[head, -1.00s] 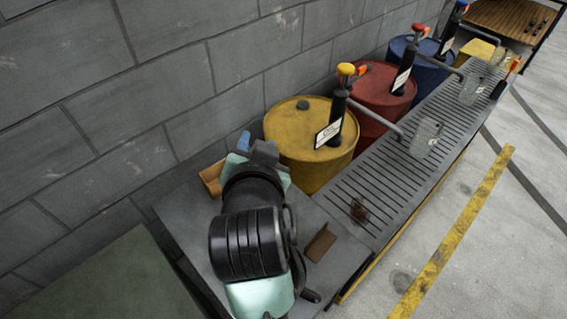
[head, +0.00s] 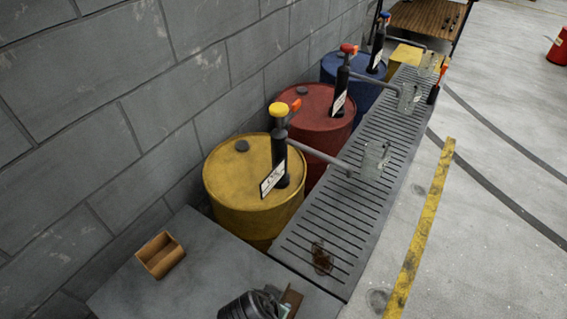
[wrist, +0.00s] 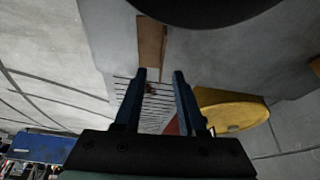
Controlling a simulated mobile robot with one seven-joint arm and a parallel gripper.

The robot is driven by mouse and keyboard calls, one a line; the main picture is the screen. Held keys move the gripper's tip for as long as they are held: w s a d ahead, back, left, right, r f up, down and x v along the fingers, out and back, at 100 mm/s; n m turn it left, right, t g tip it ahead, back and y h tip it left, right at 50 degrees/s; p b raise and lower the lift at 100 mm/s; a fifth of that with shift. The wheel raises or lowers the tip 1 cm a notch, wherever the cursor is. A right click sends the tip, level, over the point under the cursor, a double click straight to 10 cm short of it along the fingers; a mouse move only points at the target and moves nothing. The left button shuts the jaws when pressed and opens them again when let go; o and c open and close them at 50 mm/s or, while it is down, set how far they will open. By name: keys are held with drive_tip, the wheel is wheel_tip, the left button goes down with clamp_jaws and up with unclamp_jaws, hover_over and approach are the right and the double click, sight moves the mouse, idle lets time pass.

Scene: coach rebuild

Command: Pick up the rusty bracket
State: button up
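The rusty bracket (head: 292,301) is a brown angled strip lying on the grey bench top near the bottom of the head view. My dark wrist stands just left of it and may hide part of it. In the wrist view the bracket (wrist: 152,42) is a brown strip at the top centre. My gripper (wrist: 160,73) is open, its two blue fingers apart. The bracket's near end shows around the gap between the fingertips, with nothing visibly clamped. I cannot tell how far above it the tips are.
An orange-brown open block (head: 160,255) sits on the bench's left. Yellow (head: 250,185), red (head: 310,115) and blue (head: 350,78) drums stand along the wall.

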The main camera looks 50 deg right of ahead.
sight(291, 296)
drive_tip(key=x, duration=0.5)
drive_tip(key=shift+w+d+f, duration=0.1)
drive_tip(key=shift+w, duration=0.05)
drive_tip(key=shift+d+f, duration=0.1)
drive_tip(key=shift+f, duration=0.2)
drive_tip(key=shift+f, duration=0.25)
idle(0.4)
clamp_jaws()
idle(1.2)
